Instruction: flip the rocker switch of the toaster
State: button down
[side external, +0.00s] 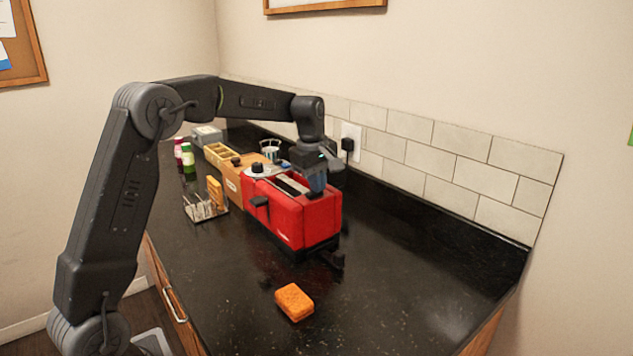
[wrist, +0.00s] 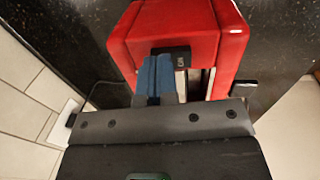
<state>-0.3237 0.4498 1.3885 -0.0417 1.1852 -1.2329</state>
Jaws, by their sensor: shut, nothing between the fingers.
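The red toaster (side external: 285,218) stands on the dark counter, and its red body also fills the top of the wrist view (wrist: 205,22). A small black switch plate (wrist: 182,56) with a pale mark is set in the toaster's top, beside the slots. My gripper (side external: 318,186) is shut and empty, pointing down at the toaster's top on the wall side. In the wrist view its blue-grey fingers (wrist: 156,62) cover the left part of the switch plate. I cannot tell whether the fingertips touch it. In the side view the switch is hidden behind my gripper.
A toast rack (side external: 205,208), bottles (side external: 187,158) and wooden boxes (side external: 222,155) stand to the left. A plug (side external: 347,144) sits in the tiled wall behind. The counter at right is clear.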

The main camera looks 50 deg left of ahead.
aim_at(312, 194)
jog(key=shift+s+f, duration=0.1)
jog(key=shift+f, duration=0.25)
jog(key=shift+s, duration=0.1)
jog(key=shift+s+r, duration=0.1)
jog(key=shift+s, duration=0.55)
notch_tip(312, 194, up, 14)
jog(key=s, duration=0.1)
jog(key=shift+s+r, duration=0.15)
jog(key=shift+s, duration=0.1)
jog(key=shift+w+d+r, duration=0.15)
jog(key=shift+w, duration=0.55)
